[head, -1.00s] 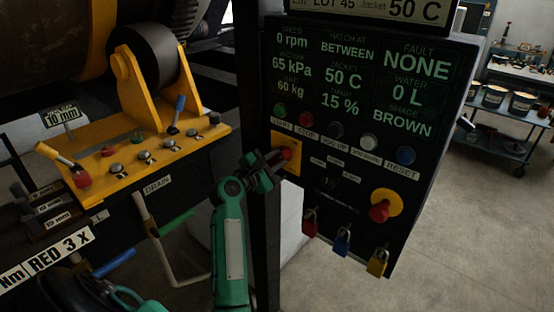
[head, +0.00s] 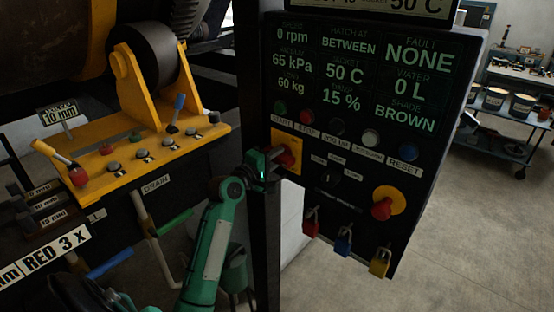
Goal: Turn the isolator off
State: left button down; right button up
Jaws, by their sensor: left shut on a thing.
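The isolator is a red rotary handle (head: 286,158) on a square yellow plate (head: 291,143), at the left edge of the black control panel. My left gripper (head: 272,162) reaches it from the left and is shut on the red handle. The fingers hide part of the handle, so its exact angle is hard to read. My right gripper is not in view.
The panel (head: 430,190) carries several buttons, a red emergency knob (head: 382,208) on yellow, and red, blue and yellow padlocks below. A dark post (head: 265,230) stands beside my left arm. A yellow lever console (head: 130,155) is at left.

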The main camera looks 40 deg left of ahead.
pick_arm(q)
jog(key=m, duration=0.4)
jog(key=shift+f+m+b, duration=0.1)
jog(key=shift+m+b, duration=0.2)
jog(key=shift+b, duration=0.1)
jog(key=shift+m, duration=2)
jog(key=c, duration=1.2)
grip_release()
jog(key=shift+c, duration=0.2)
